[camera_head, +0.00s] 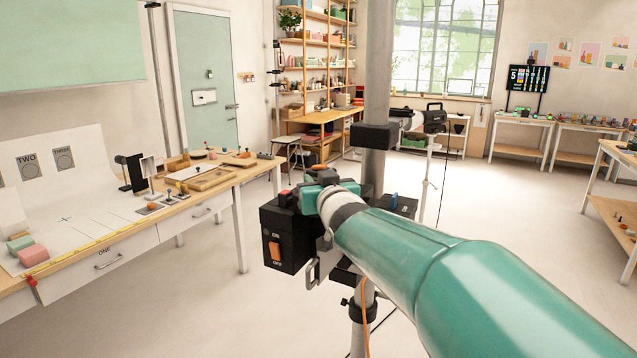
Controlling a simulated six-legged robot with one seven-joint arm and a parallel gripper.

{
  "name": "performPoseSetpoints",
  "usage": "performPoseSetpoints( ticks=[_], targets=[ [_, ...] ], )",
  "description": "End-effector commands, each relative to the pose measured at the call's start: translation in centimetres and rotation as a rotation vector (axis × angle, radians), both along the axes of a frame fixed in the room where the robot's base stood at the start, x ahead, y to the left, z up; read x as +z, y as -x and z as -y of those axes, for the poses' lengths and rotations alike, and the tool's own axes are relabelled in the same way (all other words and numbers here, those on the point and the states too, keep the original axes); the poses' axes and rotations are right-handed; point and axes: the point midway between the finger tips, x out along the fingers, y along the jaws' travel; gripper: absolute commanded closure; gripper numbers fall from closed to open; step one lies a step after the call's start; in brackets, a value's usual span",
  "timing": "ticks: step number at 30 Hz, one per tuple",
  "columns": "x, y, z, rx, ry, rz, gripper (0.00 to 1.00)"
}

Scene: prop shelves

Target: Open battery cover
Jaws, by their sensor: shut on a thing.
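A black box (284,238) with an orange ON/OFF switch (275,250) on its front is mounted on a grey upright pole (377,80). My gripper (322,186), at the end of my teal arm, is at the box's upper right side. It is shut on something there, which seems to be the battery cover. The fingertips and the held part are mostly hidden by the wrist, so I cannot tell whether the cover is still seated. A metal bracket (313,272) shows at the box's lower right.
A black clamp (374,136) sits on the pole above my gripper. A blue-knobbed part (396,201) is right of it. An orange cable (365,320) hangs below. A long workbench (130,238) stands left. Open floor (510,215) lies to the right.

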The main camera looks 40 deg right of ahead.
Motion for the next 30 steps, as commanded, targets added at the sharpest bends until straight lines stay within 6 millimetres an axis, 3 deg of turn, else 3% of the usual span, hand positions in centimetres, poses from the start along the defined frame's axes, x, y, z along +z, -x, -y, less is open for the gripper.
performPoseSetpoints(
  ticks=[1, 2, 4, 17, 30],
  targets=[
    [-0.2, 0.0, 0.0, 0.0, -0.001, -0.004, 1.0],
    [-0.2, 0.0, 0.0, 0.0, -0.001, -0.004, 0.75],
    [-0.2, 0.0, 0.0, 0.0, 0.0, -0.003, 0.61],
    [-0.1, 0.8, -0.3, 0.0, -0.001, 0.0, 0.61],
    [0.1, 7.1, -3.3, 0.0, -0.001, 0.004, 0.61]
  ],
)
